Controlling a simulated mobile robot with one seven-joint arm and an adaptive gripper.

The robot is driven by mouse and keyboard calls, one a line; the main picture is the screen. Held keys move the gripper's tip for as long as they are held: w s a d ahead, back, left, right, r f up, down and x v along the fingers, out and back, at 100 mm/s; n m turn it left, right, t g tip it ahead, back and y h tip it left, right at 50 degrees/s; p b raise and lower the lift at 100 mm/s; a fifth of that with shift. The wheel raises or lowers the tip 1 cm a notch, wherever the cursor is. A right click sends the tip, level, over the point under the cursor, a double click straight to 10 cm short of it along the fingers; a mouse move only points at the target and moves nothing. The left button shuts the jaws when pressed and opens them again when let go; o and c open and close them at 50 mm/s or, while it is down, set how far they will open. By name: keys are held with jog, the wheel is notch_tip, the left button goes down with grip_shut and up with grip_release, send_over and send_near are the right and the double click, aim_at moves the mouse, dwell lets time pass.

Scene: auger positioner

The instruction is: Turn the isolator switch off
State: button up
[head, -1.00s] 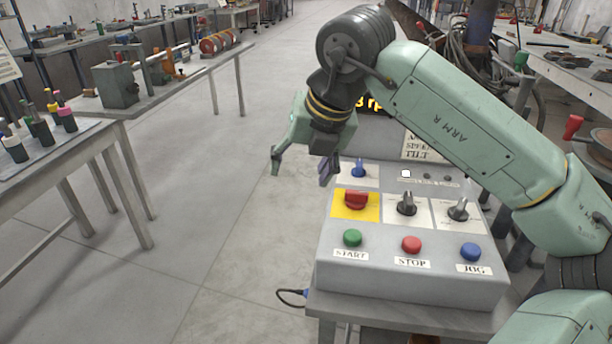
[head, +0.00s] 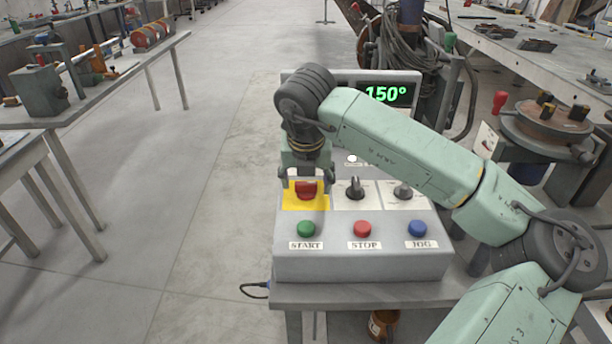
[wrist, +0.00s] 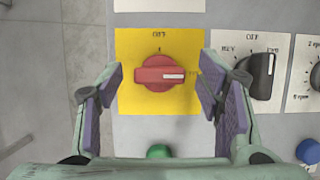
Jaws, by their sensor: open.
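The isolator switch is a red rotary knob (wrist: 160,73) on a yellow plate (wrist: 130,101), at the left of the control box. In the wrist view its white pointer line lies to the right, and the label OFF stands above it. In the head view the red knob (head: 306,190) shows just below my gripper (head: 305,180). In the wrist view my gripper (wrist: 160,98) is open, with one purple-padded finger on each side of the knob and clear of it.
Two black selector knobs (head: 355,188) (head: 403,190) sit right of the isolator. Green START (head: 306,229), red STOP (head: 362,229) and blue JOG (head: 417,229) buttons line the front. A display (head: 388,94) reads 150° behind. Open floor lies to the left.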

jog(key=shift+f, duration=0.15)
jog(key=c, duration=1.2)
jog(key=shift+o, duration=0.2)
